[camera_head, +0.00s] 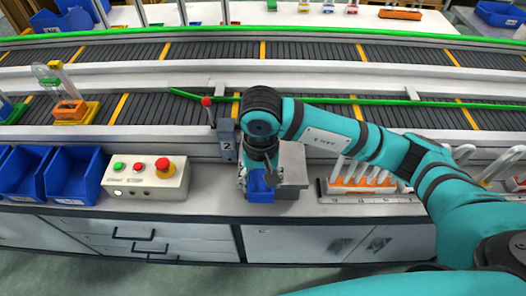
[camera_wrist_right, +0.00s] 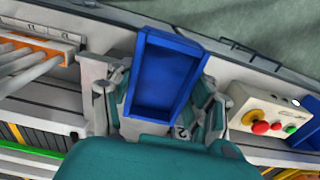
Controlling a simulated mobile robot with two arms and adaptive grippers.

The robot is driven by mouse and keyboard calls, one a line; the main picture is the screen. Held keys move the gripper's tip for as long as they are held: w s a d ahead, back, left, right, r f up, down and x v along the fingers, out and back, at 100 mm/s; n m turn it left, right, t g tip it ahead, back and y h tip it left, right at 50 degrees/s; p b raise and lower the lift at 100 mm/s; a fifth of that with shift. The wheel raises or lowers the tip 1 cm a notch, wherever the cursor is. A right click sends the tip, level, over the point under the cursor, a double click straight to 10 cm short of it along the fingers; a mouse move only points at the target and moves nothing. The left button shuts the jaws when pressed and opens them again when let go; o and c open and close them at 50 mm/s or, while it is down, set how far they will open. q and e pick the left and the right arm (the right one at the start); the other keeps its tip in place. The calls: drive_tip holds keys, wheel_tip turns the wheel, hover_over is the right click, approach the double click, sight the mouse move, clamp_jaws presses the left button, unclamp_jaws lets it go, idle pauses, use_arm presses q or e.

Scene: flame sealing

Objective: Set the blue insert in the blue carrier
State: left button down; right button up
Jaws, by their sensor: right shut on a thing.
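A blue open-topped, box-shaped piece (camera_head: 261,190), which I take to be the blue insert, is at the front edge of the counter. My right gripper (camera_head: 259,174) points down over it and is shut on it. In the right wrist view the blue piece (camera_wrist_right: 166,75) sits between the fingers, its hollow inside visible. Whether it touches the counter or a fixture under it is hidden. At the far left of the conveyor a blue and green item (camera_head: 10,109) is partly cut off; I cannot tell if it is the blue carrier. My left gripper is not in view.
A grey block (camera_head: 292,164) stands right beside the gripper, with a post marked 2 (camera_head: 227,146) to its left. A button box (camera_head: 146,178) and blue bins (camera_head: 72,178) are farther left. A rack with an orange base (camera_head: 360,184) stands right. A yellow tray (camera_head: 88,117) holds an orange piece.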

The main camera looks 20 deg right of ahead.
drive_tip(key=w+p, duration=0.1)
drive_tip(key=w, duration=0.2)
drive_tip(key=w+d, duration=0.1)
drive_tip(key=w, duration=0.3)
drive_tip(key=w+d+f+p, duration=0.1)
drive_tip(key=w, duration=0.2)
drive_tip(key=shift+w+d+p, duration=0.15)
drive_tip(key=shift+w+p, duration=0.2)
drive_tip(key=shift+w, duration=0.05)
wheel_tip(320, 180, down, 3)
drive_tip(key=shift+f+p, duration=0.1)
drive_tip(key=shift+p, duration=0.7)
drive_tip(key=shift+f, duration=0.15)
drive_tip(key=shift+f, duration=0.1)
drive_tip(key=shift+f+b, duration=0.15)
drive_tip(key=shift+b, duration=0.2)
drive_tip(key=o, duration=1.4)
drive_tip(key=shift+o, duration=0.2)
